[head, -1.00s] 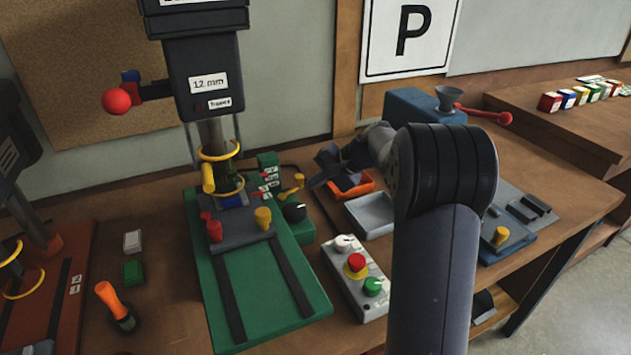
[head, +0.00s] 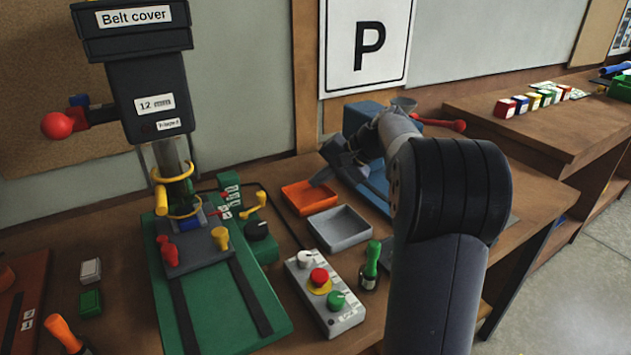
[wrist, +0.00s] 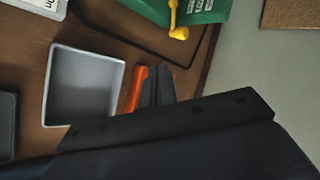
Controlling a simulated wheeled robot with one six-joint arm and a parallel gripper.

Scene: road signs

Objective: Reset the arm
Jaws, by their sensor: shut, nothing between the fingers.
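My arm rises from the bottom right of the head view and bends toward the bench. My gripper (head: 322,177) is shut and empty, with its dark fingertips over the right part of the orange tray (head: 297,203). In the wrist view my gripper (wrist: 155,85) shows as dark fingers beside the grey tray (wrist: 85,90), covering most of the orange tray (wrist: 135,92). I cannot tell whether the fingertips touch the orange tray.
A green drill press (head: 212,300) stands left of the trays. A control box (head: 325,290) with red and green knobs and a green-handled tool (head: 371,265) are in front. A blue machine (head: 368,182) is behind my arm. Coloured blocks (head: 520,104) sit on the far-right bench.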

